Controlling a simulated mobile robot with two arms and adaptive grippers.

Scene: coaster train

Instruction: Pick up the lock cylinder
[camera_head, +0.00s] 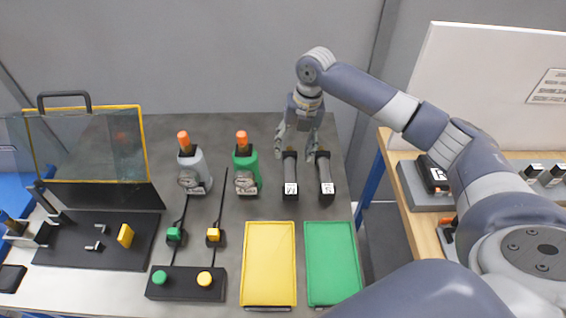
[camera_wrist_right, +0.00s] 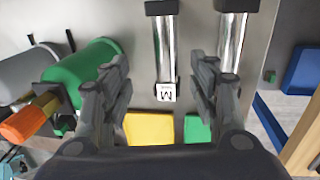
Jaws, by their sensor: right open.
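Two lock cylinders lie side by side on the grey table, each with dark end parts and a small white label: the left one (camera_head: 290,172) and the right one (camera_head: 325,175). In the right wrist view, the left cylinder (camera_wrist_right: 165,48) has a chrome barrel and lies between my finger lines, and the right cylinder (camera_wrist_right: 232,45) is partly behind a finger. My right gripper (camera_head: 297,146) is open at the far end of the cylinders; it also shows in the right wrist view (camera_wrist_right: 163,75). I cannot tell its height above them. My left gripper is not in view.
A green container (camera_head: 246,175) and a grey container (camera_head: 196,172), both orange-tipped, stand left of the cylinders. A yellow tray (camera_head: 268,262) and a green tray (camera_head: 332,262) lie in front. A button box (camera_head: 186,291) and a clear-lidded case (camera_head: 85,155) are further left. A wooden bench (camera_head: 400,190) stands right.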

